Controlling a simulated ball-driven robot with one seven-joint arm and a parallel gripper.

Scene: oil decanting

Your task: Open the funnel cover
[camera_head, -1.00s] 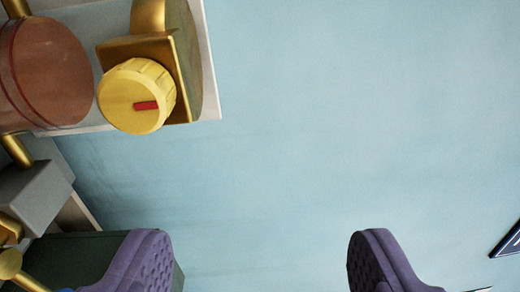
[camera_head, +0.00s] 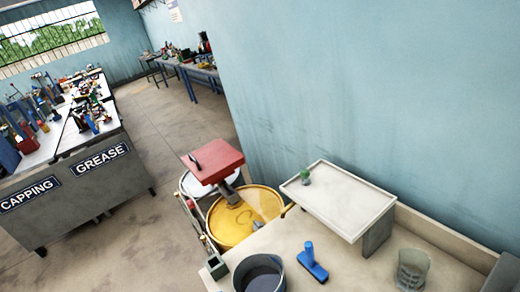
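A red square cover (camera_head: 222,158) with a dark handle on its top lies over the round drums near the wall's corner. It looks shut, but whatever funnel lies under it is mostly hidden. A grey part (camera_head: 230,196) shows below it, above a yellow drum top (camera_head: 234,222). A pale round drum top (camera_head: 196,185) is partly hidden by the cover. My gripper does not show in this view, so I cannot see whether it is open or holds anything.
A beige bench (camera_head: 290,238) holds a raised white shelf (camera_head: 340,198), a blue tool (camera_head: 313,262), a dark pot (camera_head: 258,272) and a clear beaker (camera_head: 411,270). A grey workbench (camera_head: 80,195) stands at left. Floor is free between it and the drums.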

